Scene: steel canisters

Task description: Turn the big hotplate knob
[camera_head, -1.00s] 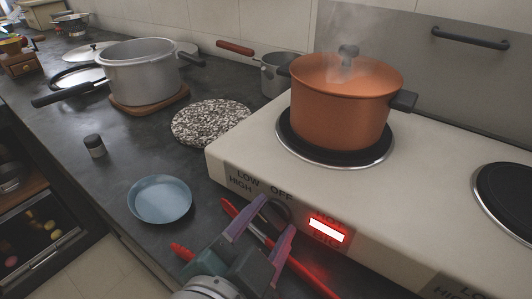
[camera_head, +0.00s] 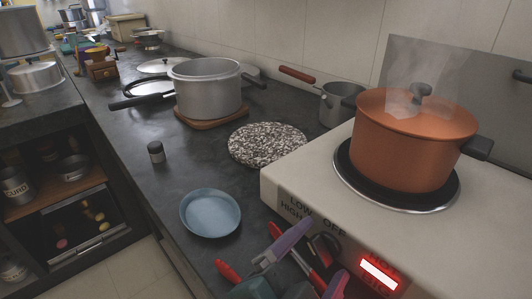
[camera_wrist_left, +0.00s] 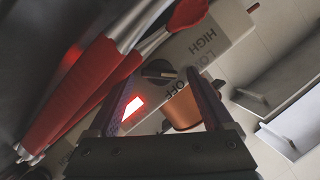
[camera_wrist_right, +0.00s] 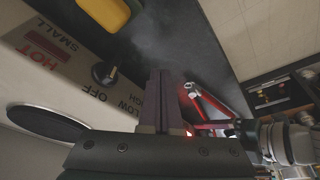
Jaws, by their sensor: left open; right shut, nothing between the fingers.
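The big hotplate knob (camera_head: 325,247) is a dark round knob on the front panel of the white stove, between the LOW/OFF lettering and a lit red indicator (camera_head: 380,274). My left gripper (camera_head: 319,250) is open, its purple fingers on either side of the knob in the head view. In the left wrist view the knob (camera_wrist_left: 158,69) shows between and beyond the fingertips; I cannot tell whether they touch it. My right gripper (camera_wrist_right: 164,72) is shut and empty, outside the head view. Its wrist view shows another dark knob (camera_wrist_right: 103,73), by a SMALL label.
A steaming copper pot (camera_head: 415,140) stands on the big hotplate (camera_head: 395,200). Red-handled utensils (camera_head: 228,271) lie on the dark counter close to my left gripper. A blue plate (camera_head: 210,213), a speckled round board (camera_head: 268,144) and a steel pot (camera_head: 208,90) are further left.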

